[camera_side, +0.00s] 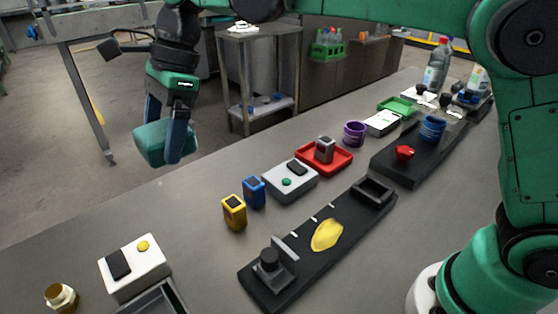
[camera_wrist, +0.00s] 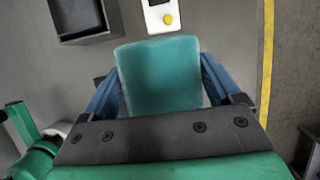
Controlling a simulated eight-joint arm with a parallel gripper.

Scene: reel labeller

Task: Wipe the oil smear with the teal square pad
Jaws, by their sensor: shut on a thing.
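My gripper (camera_side: 172,137) is shut on the teal square pad (camera_side: 150,144) and holds it in the air, over or near the table's far left edge. In the wrist view the pad (camera_wrist: 160,76) fills the space between the two blue fingers of my gripper (camera_wrist: 160,82). The oil smear (camera_side: 326,235) is a yellow patch on the black fixture plate (camera_side: 300,264) on the table. The pad is well apart from the smear, up and to the left of it in the side view.
Near the smear stand a yellow block (camera_side: 234,212), a blue block (camera_side: 254,192) and a grey box with a green button (camera_side: 291,183). A red tray (camera_side: 340,160) and purple cup (camera_side: 354,133) lie farther back. A white box (camera_side: 135,266) with a yellow button is front left.

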